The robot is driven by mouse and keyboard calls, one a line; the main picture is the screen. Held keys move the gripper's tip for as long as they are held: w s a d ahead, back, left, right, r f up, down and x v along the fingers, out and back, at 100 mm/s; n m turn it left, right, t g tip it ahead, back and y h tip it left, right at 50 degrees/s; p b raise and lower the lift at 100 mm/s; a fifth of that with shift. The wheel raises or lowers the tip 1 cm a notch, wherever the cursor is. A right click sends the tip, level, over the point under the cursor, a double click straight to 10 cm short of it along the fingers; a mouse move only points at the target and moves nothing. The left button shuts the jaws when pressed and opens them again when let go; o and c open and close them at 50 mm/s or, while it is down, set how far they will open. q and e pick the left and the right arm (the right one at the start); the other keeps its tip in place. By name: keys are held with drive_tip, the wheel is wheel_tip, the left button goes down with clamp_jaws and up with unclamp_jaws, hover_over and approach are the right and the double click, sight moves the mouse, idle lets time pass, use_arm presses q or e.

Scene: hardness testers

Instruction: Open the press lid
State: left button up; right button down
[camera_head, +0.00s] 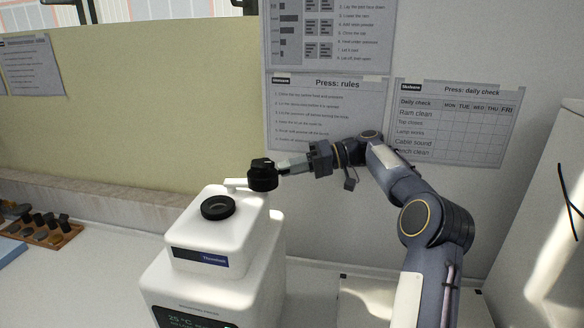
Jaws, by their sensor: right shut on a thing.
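The press (222,262) is a white machine with rounded edges standing on the bench at the lower middle. A black ring around a dark opening (218,207) sits uncovered on its top. The black round lid (262,178) is behind and to the right of the ring, apart from it, at the end of a short white arm (236,183). My right gripper (284,167) reaches in from the right and is shut on the lid at its right side. The fingertips are partly hidden by the lid. My left gripper is not in view.
A wooden rack (45,230) with several dark pieces stands at the far left of the white bench (110,270). Paper sheets (325,113) hang on the wall behind. A white cabinet-like body (545,240) stands at the right.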

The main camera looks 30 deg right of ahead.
drive_tip(key=shift+f, duration=0.3)
drive_tip(key=c, duration=1.5)
unclamp_jaws()
drive_tip(key=shift+w, duration=0.1)
drive_tip(key=shift+c, duration=0.2)
drive_tip(key=shift+o, duration=1)
drive_tip(key=shift+w, duration=0.15)
drive_tip(key=shift+r, duration=0.1)
